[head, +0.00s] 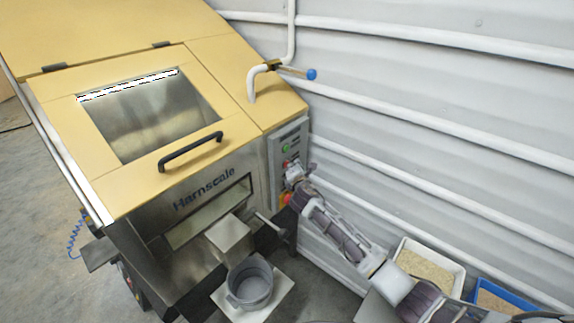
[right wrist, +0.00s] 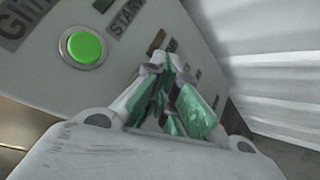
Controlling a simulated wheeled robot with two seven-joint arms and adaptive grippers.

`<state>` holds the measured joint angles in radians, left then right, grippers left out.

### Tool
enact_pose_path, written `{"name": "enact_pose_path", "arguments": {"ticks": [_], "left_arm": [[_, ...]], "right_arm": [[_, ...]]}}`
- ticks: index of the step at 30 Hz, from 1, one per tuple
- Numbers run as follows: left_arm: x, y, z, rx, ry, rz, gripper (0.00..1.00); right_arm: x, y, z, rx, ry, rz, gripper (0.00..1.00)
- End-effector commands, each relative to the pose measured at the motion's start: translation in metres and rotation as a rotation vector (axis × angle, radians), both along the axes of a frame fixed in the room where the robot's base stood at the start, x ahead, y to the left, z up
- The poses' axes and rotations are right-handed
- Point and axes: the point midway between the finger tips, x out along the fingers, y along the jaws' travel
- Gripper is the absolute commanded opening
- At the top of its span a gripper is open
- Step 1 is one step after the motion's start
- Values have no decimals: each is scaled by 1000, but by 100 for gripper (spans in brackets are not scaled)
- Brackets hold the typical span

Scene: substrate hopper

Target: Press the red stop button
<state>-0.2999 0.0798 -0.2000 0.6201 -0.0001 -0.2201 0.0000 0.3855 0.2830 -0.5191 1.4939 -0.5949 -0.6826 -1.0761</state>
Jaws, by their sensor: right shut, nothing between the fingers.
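The red stop button (head: 286,198) sits low on the grey control panel (head: 297,133) at the hopper's right side in the head view, partly hidden by my right gripper. My right gripper (head: 291,172) is shut and empty, in front of the panel, just above the red button in the picture. In the right wrist view its fingers (right wrist: 168,68) are together, with green pads, close to the panel face. I cannot tell whether they touch it. The red button does not show there. My left gripper is not in view.
A green start button (right wrist: 83,47) is at upper left in the right wrist view. The yellow hopper (head: 120,190) has a black handle (head: 190,152). A grey pot (head: 249,285) stands below the outlet. A white tray (head: 428,250) and blue tray (head: 518,298) are at lower right.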

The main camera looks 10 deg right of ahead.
Motion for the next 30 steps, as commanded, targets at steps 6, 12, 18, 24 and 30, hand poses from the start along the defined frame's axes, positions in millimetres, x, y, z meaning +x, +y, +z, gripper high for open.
{"name": "enact_pose_path", "arguments": {"ticks": [6, 12, 18, 24, 30], "left_arm": [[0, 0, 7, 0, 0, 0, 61], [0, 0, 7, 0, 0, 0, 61], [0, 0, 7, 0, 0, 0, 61], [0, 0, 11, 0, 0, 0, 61], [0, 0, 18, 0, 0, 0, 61]], "right_arm": [[-6, -5, 1, 1, 1, -1, 0], [-7, -6, 0, 1, 1, -1, 0], [-7, -6, 0, 1, 1, -1, 0], [-11, -9, 1, 0, 1, -2, 0], [-21, -17, 1, 0, 2, -2, 0]]}}
